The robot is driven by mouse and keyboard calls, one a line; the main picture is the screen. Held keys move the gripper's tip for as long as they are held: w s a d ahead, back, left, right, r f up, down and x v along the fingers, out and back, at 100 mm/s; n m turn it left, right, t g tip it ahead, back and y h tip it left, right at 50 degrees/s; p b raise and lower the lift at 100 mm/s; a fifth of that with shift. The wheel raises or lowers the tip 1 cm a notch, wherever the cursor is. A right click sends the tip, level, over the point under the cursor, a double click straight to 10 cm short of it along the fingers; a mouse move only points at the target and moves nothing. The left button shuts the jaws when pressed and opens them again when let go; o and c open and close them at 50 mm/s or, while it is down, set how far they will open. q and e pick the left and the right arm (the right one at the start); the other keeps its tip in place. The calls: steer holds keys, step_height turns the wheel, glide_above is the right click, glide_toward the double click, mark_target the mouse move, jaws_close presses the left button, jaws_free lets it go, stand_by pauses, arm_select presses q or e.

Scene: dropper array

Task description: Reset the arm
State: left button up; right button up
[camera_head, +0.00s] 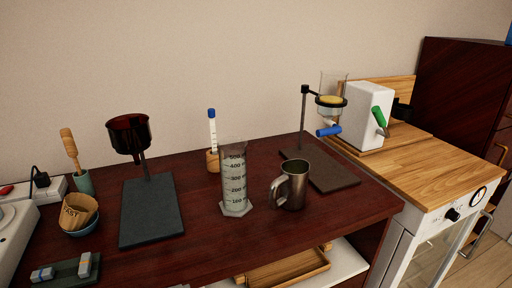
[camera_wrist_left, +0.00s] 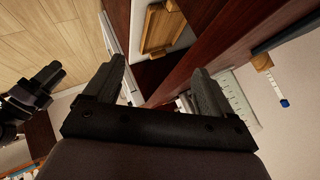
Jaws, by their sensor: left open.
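My left gripper (camera_wrist_left: 158,75) shows in the left wrist view with its two dark fingers apart and nothing between them. It is away from the dark red table (camera_wrist_left: 218,42), whose edge runs diagonally beyond the fingers. A black jointed part (camera_wrist_left: 35,92) at the left of that view looks like my right gripper; its jaw state is unclear. Neither gripper shows in the head view. There, a graduated cylinder (camera_head: 234,182) and a metal mug (camera_head: 293,187) stand upright on the table. A dark funnel stand (camera_head: 151,212) is left of them.
A dropper stand (camera_head: 304,118) with a blue valve stands at the back right, beside a white machine (camera_head: 367,115) with a green handle. A blue-capped stick (camera_head: 212,128) stands in a wooden holder. Bowl (camera_head: 81,224) and brush (camera_head: 70,150) are at left. The table's front middle is clear.

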arm_select(q)
steer(key=s+a+f+n+g+y, duration=0.4)
steer(key=s+a+f+n+g, duration=0.1)
steer(key=s+a+f+n, duration=0.7)
steer(key=w+d+f+t+h, duration=0.2)
steer(key=w+d+f+t, duration=0.1)
steer(key=w+f+t, duration=0.2)
steer(key=shift+w+d+f+t+p, duration=0.25)
steer(key=shift+w+f+t+p, duration=0.05)
steer(key=shift+f+t, duration=0.75)
